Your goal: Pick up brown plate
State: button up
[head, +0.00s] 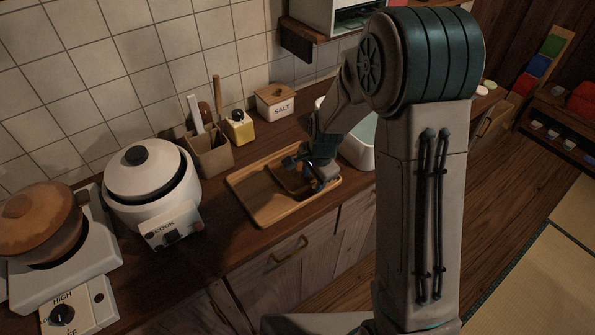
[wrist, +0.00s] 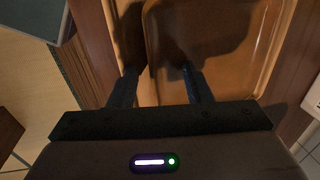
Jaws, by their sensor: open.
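The brown plate (head: 287,182) appears as a squarish brown shape in the right part of a wooden tray (head: 262,218) on the counter; my gripper partly hides it. In the wrist view the plate (wrist: 212,62) seems to be the glossy brown surface filling the upper middle. My gripper (head: 317,179) is low over the right side of the tray. In the wrist view its open fingers (wrist: 158,88) lie either side of a long raised edge, apparently the plate's. Whether they touch it, I cannot tell.
A white rice cooker (head: 150,190) stands left of the tray. A utensil holder (head: 209,152), a yellow container (head: 239,128) and a salt box (head: 276,101) stand behind. A white basin (head: 358,150) is close on the right. A pot (head: 40,228) sits on a stove at far left.

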jog(key=shift+s, duration=0.1)
grip_shut()
